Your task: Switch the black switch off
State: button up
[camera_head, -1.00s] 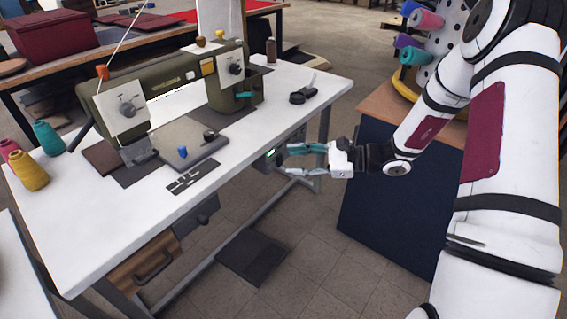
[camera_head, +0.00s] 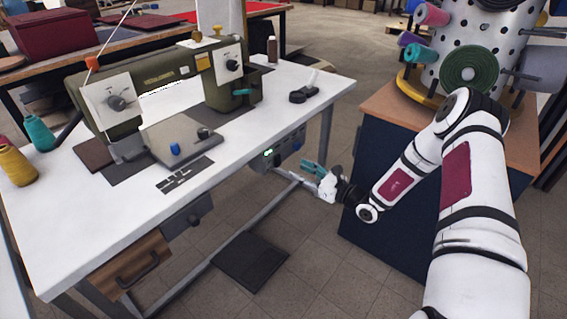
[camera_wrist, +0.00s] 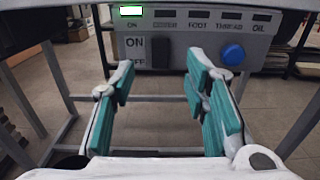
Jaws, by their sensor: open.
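The black switch (camera_wrist: 160,52) sits on the front of a grey control box (camera_wrist: 192,41), beside a plate marked ON and OFF. A green lamp (camera_wrist: 131,10) above the plate is lit. The box also shows under the white table's edge in the head view (camera_head: 280,153), where the switch is too small to make out. My gripper (camera_wrist: 162,88) is open and empty, its teal-padded fingers pointing at the box. The switch lies ahead of the gap between the fingertips, apart from them. In the head view my gripper (camera_head: 312,172) is below and right of the box.
A blue knob (camera_wrist: 233,54) is on the box right of the switch. The white table (camera_head: 100,215) carries a green sewing machine (camera_head: 165,85). A dark cabinet (camera_head: 385,215) stands right of my gripper. Table legs flank the box, with open floor below.

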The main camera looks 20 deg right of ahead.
aim_at(278, 159)
jog(key=b+x, duration=0.1)
jog(key=x, duration=0.6)
jog(key=shift+w+a, duration=0.25)
jog(key=shift+w, duration=0.05)
